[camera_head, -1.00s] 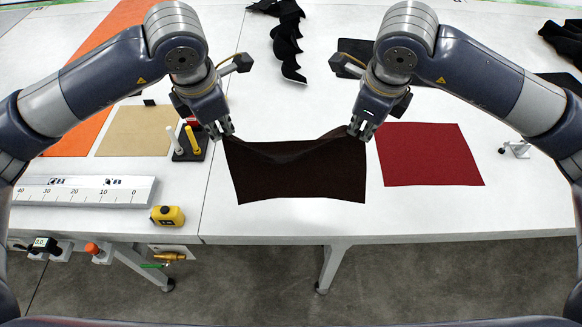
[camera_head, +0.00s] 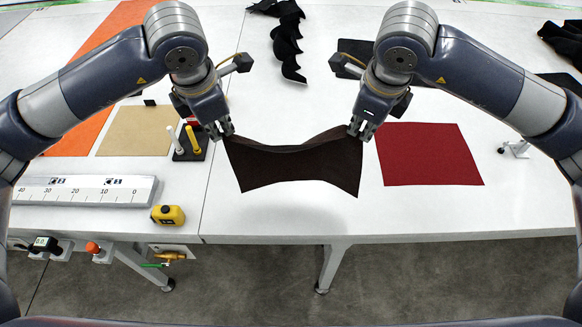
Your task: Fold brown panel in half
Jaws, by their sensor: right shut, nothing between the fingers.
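The dark brown panel (camera_head: 295,168) is spread between my two grippers above the white table, in the middle of the head view. Its far edge sags between the two far corners, and its near edge bows away from me with the near corners pointing toward me. My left gripper (camera_head: 226,134) is shut on the panel's far left corner. My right gripper (camera_head: 354,132) is shut, with its fingertips at the far right corner; the contact there is too small to make out. I cannot tell how much of the panel touches the table.
A red panel (camera_head: 430,154) lies flat to the right. A tan panel (camera_head: 137,131), an orange panel (camera_head: 75,133), a stand with pegs (camera_head: 188,143), a white ruler (camera_head: 80,190) and a yellow tape measure (camera_head: 168,215) are on the left. A black wavy piece (camera_head: 287,45) lies behind.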

